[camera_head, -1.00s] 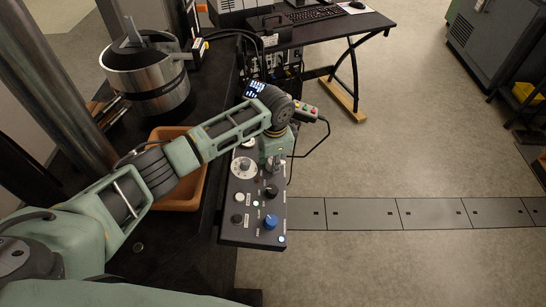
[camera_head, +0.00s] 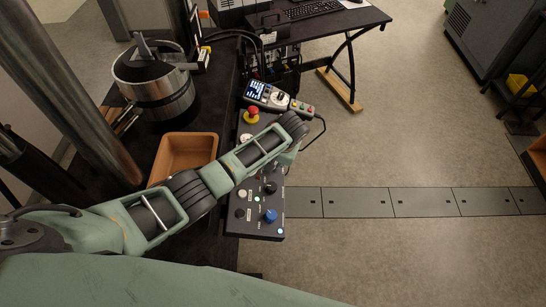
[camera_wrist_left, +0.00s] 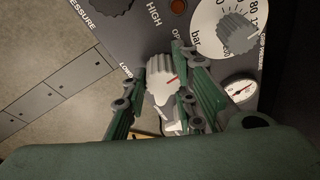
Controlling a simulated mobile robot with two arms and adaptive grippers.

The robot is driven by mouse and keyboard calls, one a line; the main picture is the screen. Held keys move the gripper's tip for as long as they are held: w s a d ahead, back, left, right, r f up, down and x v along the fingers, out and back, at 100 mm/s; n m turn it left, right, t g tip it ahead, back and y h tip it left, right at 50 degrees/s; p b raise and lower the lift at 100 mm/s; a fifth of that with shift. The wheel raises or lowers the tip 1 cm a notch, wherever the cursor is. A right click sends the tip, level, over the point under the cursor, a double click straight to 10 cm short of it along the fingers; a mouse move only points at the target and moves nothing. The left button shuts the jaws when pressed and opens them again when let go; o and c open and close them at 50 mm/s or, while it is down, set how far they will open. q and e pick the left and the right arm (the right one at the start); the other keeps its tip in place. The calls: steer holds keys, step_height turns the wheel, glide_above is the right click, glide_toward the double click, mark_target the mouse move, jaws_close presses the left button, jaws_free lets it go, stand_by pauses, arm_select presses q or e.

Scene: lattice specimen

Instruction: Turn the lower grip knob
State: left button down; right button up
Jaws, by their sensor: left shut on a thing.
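The dark control panel (camera_head: 232,222) stands at the bench's right edge in the head view. In the left wrist view, my left gripper (camera_wrist_left: 160,72) is shut on a light grey ribbed knob (camera_wrist_left: 160,88) with a red pointer line, one finger on each side. The pointer slants up to the right. Beside this knob are a white bar dial with a grey knob (camera_wrist_left: 236,34) and a small round gauge (camera_wrist_left: 240,88). In the head view my left forearm crosses the panel and hides the gripped knob. My right gripper does not show.
A blue knob (camera_head: 270,215) and a black knob (camera_head: 270,188) sit on the panel's near part. A red stop button (camera_head: 252,115) and a pendant (camera_head: 268,94) lie beyond my arm. An orange tray (camera_head: 212,137) and steel vessel (camera_head: 155,85) stand left. Floor at right is clear.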

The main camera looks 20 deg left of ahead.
arm_select(q)
steer(key=n, duration=0.1)
steer(key=d+n, duration=0.1)
steer(key=n, duration=0.1)
steer(key=shift+s+f+y, duration=0.1)
steer(key=shift+f+y, duration=0.1)
steer(key=shift+y, duration=0.2)
steer(key=shift+n+y, duration=0.3)
steer(key=shift+n, duration=1)
steer(key=shift+r, duration=0.1)
steer(key=shift+w, duration=0.2)
steer(key=c, duration=1.7)
jaws_free()
steer(key=shift+c, duration=0.2)
steer(key=shift+o, duration=0.8)
steer(key=shift+w, duration=0.15)
steer(key=shift+a+r, duration=0.1)
steer(key=v, duration=1.2)
